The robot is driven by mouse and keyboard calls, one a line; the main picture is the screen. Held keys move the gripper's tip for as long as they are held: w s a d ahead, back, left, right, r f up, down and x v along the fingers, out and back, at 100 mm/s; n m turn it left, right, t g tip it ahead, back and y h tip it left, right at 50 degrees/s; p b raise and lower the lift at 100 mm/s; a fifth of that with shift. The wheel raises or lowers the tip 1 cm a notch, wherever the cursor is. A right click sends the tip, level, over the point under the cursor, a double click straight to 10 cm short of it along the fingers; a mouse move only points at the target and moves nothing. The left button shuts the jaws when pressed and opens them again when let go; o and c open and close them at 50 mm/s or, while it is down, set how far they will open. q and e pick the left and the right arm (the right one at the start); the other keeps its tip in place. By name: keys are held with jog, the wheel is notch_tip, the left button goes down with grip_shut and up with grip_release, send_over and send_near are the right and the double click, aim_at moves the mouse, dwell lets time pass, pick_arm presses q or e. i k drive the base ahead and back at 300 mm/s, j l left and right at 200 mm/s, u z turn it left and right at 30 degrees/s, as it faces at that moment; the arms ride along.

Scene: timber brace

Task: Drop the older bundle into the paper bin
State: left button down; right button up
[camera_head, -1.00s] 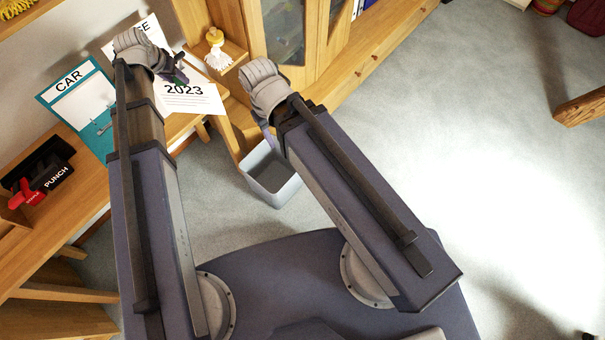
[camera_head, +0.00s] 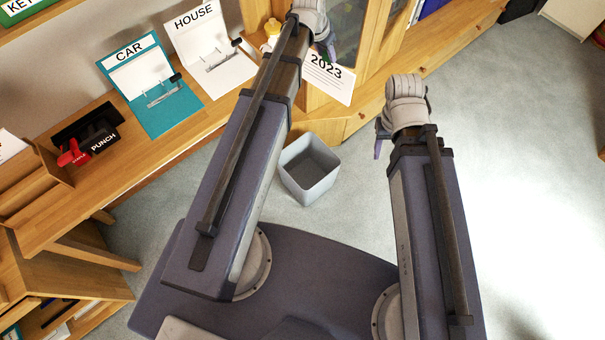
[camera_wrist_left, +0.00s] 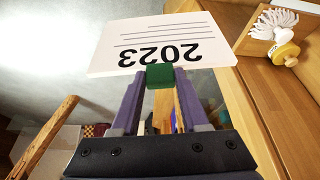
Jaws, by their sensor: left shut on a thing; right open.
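A white paper bundle marked 2023 (camera_head: 328,76) hangs in my left gripper (camera_head: 330,48), above and beyond the bin. In the left wrist view the bundle (camera_wrist_left: 165,45) shows upside down, with a green piece (camera_wrist_left: 160,76) at its edge between the fingers of my left gripper (camera_wrist_left: 160,82), which is shut on it. The grey bin (camera_head: 310,170) stands on the floor, open at the top, and looks empty. My right gripper (camera_head: 380,140) is open and holds nothing, to the right of the bin.
A black and red punch (camera_head: 90,140) is at the left. A wooden cabinet (camera_head: 360,95) stands behind the bin. The floor at right is clear.

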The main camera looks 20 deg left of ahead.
aim_at(305, 180)
jog(key=k+j, duration=0.15)
jog(key=j, duration=0.25)
jog(key=k+j, duration=0.1)
jog(key=j, duration=0.3)
jog(key=k+j, duration=0.15)
jog(key=j, duration=0.25)
